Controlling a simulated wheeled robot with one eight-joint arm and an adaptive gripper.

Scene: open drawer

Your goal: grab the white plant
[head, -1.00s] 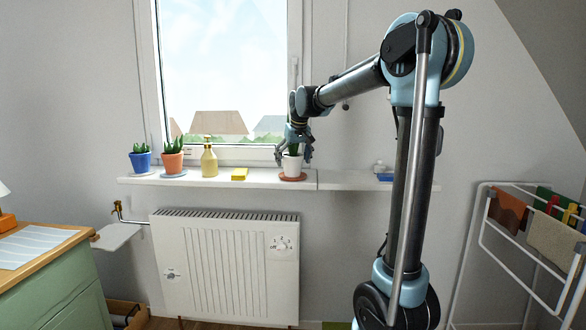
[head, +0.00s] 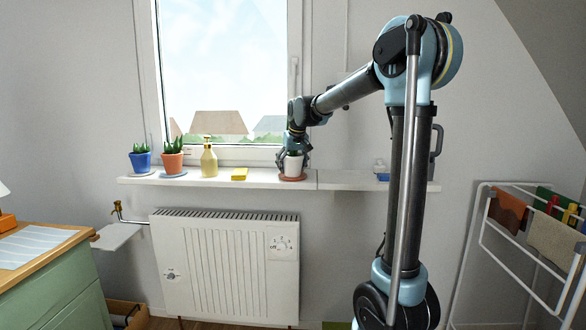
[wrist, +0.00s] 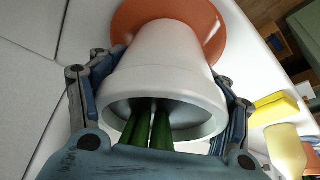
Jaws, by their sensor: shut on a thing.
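The white plant pot (head: 293,166) stands upright on a terracotta-coloured saucer (head: 293,178) on the windowsill. In the wrist view the white pot (wrist: 165,75) fills the middle, with green leaves (wrist: 148,128) inside its rim and the saucer (wrist: 205,22) beyond its base. My gripper (head: 294,158) reaches down over the plant. In the wrist view its fingers (wrist: 163,95) press on both sides of the pot near the rim. The gripper is shut on the pot. The pot's base still looks to be at the saucer; whether they touch is hard to tell.
Left along the sill (head: 262,177) stand a yellow sponge (head: 239,174), a yellow soap bottle (head: 209,160), an orange potted plant (head: 173,158) and a blue one (head: 140,160). The window is behind. A radiator (head: 228,265) is below. A drying rack (head: 525,240) stands right.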

